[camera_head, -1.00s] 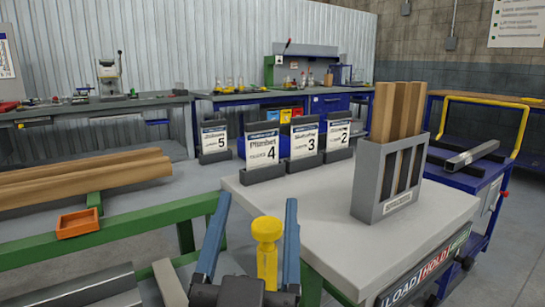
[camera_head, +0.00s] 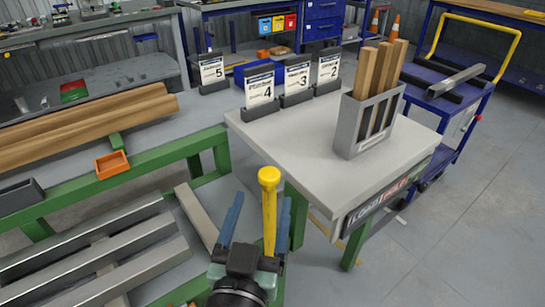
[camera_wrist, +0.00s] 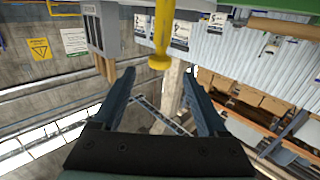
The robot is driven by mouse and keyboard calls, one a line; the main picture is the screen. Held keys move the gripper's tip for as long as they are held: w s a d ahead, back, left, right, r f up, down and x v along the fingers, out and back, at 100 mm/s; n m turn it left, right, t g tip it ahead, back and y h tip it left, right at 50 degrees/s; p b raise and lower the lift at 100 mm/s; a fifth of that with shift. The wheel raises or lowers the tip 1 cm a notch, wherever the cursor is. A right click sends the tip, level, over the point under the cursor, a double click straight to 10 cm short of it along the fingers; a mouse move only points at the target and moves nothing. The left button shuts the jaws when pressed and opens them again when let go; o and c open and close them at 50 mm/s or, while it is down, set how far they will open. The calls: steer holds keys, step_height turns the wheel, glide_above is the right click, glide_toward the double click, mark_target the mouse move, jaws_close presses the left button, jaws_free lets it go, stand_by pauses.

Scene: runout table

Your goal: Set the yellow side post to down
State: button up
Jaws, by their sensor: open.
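The yellow side post (camera_head: 269,215) stands upright beside the left edge of the pale table, with a wider round knob on top. It also shows in the wrist view (camera_wrist: 161,35), where its knob end lies between and just beyond the fingertips. My gripper (camera_head: 259,203) has two blue fingers, spread apart, one on each side of the post in the head view. In the wrist view my gripper (camera_wrist: 158,72) shows a clear gap between its fingers, with nothing held. The post's lower end is hidden behind my gripper in the head view.
The pale table (camera_head: 305,150) carries a grey holder (camera_head: 347,130) with wooden strips and a row of numbered cards (camera_head: 298,78). A green-framed bench (camera_head: 155,158) with timber and an orange tray (camera_head: 111,165) stands left. A blue trolley (camera_head: 455,125) stands right. Open floor lies at lower right.

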mark_target(271, 168)
steer(key=w, duration=0.3)
steer(key=w+d, duration=0.1)
steer(key=w, duration=0.6)
steer(key=shift+w+d, duration=0.2)
steer(key=shift+d, duration=0.15)
steer(key=shift+c, duration=0.2)
jaws_close()
stand_by(0.7)
